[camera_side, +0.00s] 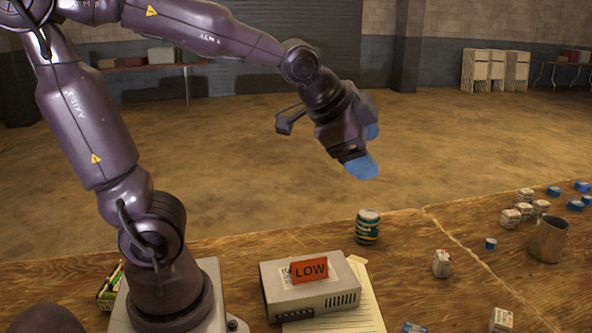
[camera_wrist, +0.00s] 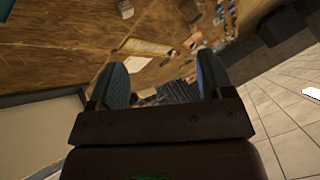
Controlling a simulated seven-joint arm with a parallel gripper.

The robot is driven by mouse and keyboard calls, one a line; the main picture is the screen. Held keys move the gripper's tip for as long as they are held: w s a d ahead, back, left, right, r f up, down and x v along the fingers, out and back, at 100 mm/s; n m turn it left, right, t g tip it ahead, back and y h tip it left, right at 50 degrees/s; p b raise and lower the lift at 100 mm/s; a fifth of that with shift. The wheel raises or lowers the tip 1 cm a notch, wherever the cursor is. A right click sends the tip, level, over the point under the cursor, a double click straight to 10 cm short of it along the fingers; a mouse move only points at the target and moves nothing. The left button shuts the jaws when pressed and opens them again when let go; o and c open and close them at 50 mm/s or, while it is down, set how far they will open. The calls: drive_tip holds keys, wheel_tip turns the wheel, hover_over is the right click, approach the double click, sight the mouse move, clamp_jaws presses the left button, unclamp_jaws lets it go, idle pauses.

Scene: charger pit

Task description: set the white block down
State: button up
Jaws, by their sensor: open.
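My gripper (camera_side: 367,150) is raised in the air above the far side of the table, tilted, with blue fingers. In the wrist view its fingers (camera_wrist: 162,80) stand apart with nothing held between them. Several small white blocks with printed faces are on the wooden table in the side view. One white block (camera_side: 441,263) stands alone right of the centre, and another (camera_side: 502,320) is at the front edge of the picture. More white blocks (camera_side: 525,209) are grouped at the right. I cannot tell which one the task names. All are well below my gripper.
A dark can (camera_side: 367,227) stands behind a grey box (camera_side: 310,288) with a red "LOW" sign (camera_side: 310,270). A paper sheet (camera_side: 365,297) lies beside the box. A brown cup (camera_side: 548,240) and blue caps (camera_side: 575,204) are at the right.

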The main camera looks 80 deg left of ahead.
drive_tip(key=s+d+f+n+g+h, duration=0.1)
drive_tip(key=s+d+n+g, duration=0.1)
drive_tip(key=s+n, duration=0.4)
drive_tip(key=s+d, duration=0.1)
drive_tip(key=s, duration=0.4)
drive_tip(key=shift+s+d+f+n, duration=0.15)
drive_tip(key=shift+s+f+n, duration=0.05)
drive_tip(key=shift+s+n, duration=0.1)
